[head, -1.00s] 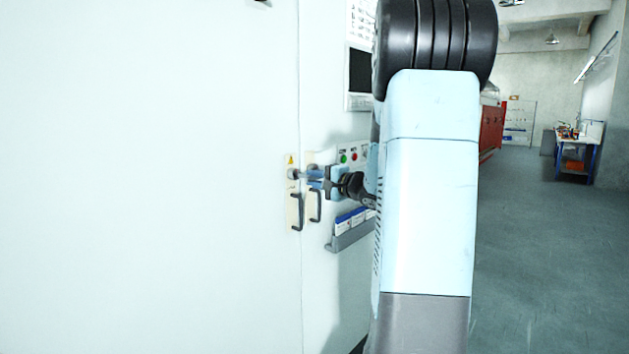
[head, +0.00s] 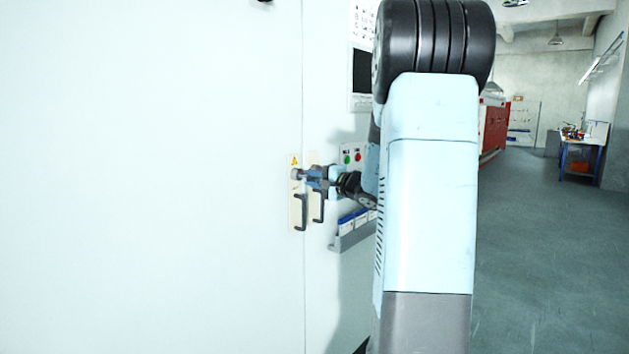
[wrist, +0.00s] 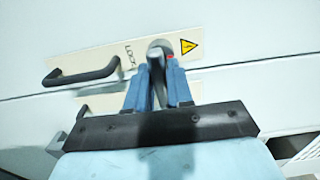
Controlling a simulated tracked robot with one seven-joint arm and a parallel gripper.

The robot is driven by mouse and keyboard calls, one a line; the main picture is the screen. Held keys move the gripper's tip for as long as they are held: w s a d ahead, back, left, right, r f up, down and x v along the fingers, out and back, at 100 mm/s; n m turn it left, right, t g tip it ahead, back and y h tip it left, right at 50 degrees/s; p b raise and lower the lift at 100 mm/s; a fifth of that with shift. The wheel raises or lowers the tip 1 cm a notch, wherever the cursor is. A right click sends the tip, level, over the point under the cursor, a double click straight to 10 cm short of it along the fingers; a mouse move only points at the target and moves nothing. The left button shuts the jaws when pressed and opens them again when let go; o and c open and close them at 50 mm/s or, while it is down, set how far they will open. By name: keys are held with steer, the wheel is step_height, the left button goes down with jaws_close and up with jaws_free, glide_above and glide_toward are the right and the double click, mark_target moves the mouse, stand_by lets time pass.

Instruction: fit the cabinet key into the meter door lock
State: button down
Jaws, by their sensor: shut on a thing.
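The meter door lock is a round grey fitting (head: 295,174) on a cream plate; in the wrist view, the lock (wrist: 160,46) lies just beyond my fingertips, beside a "LOCK" label and a yellow warning triangle. My gripper (head: 314,175) points left at the lock. The key's tip is at or very close to the lock. The fingers hide most of the key, so I cannot tell whether the tip is inside.
A black door handle (head: 299,212) sits below the lock, with a second handle (head: 318,206) to its right. A grey document holder (head: 350,233) and a panel with red and green buttons (head: 351,155) are near my wrist. Open floor lies at the right.

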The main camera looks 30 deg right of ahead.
steer(key=shift+x, duration=0.8)
steer(key=c, duration=0.9)
jaws_free()
steer(key=v, duration=1.3)
steer(key=shift+s+d+f, duration=0.1)
steer(key=shift+s+d, duration=0.05)
steer(key=shift+s, duration=0.25)
